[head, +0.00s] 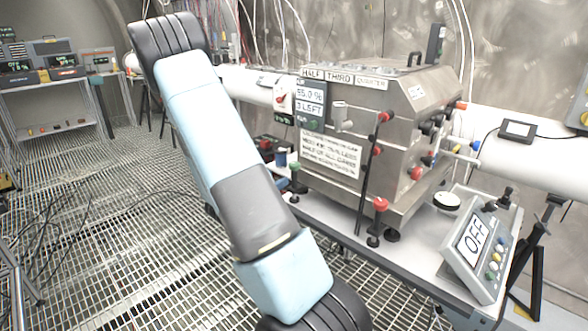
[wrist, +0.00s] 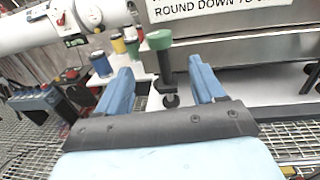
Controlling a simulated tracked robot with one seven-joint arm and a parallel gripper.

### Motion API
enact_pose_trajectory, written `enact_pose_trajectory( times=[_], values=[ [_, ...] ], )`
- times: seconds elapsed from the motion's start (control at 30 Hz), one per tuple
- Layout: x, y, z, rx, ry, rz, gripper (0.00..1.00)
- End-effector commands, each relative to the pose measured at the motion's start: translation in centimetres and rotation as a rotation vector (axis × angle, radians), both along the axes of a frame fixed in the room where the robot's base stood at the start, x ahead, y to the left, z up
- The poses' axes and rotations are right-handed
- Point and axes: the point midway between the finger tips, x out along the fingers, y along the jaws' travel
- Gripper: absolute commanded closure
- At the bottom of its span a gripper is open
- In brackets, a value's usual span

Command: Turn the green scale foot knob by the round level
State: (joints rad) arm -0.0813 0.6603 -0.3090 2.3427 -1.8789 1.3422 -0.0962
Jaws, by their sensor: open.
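In the wrist view, the green knob (wrist: 159,40) tops a dark upright stem at the foot of the steel box. My gripper (wrist: 161,72) has its two blue fingers spread wide. In the picture the knob and stem show between the fingers, a little beyond their tips; no contact is visible. In the head view my gripper is hidden behind my arm. A round white disc with a dark rim (head: 446,201) lies on the bench right of the box; I cannot tell whether it is the round level.
The steel box (head: 370,130) stands on the bench, with a red knob (head: 380,204) at its near corner. A display reading OFF (head: 474,238) sits at right. Blue (wrist: 101,64) and yellow (wrist: 118,44) spools stand left of the green knob. Grated floor lies open at left.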

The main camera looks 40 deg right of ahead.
Motion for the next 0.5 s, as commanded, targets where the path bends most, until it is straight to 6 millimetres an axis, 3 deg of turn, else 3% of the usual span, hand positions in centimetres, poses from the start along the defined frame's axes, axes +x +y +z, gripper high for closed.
enact_pose_trajectory(
  times=[0.5],
  values=[
    [1.4,-8.8,0.1,-0.001,-0.001,-0.004,0.32]
  ],
)
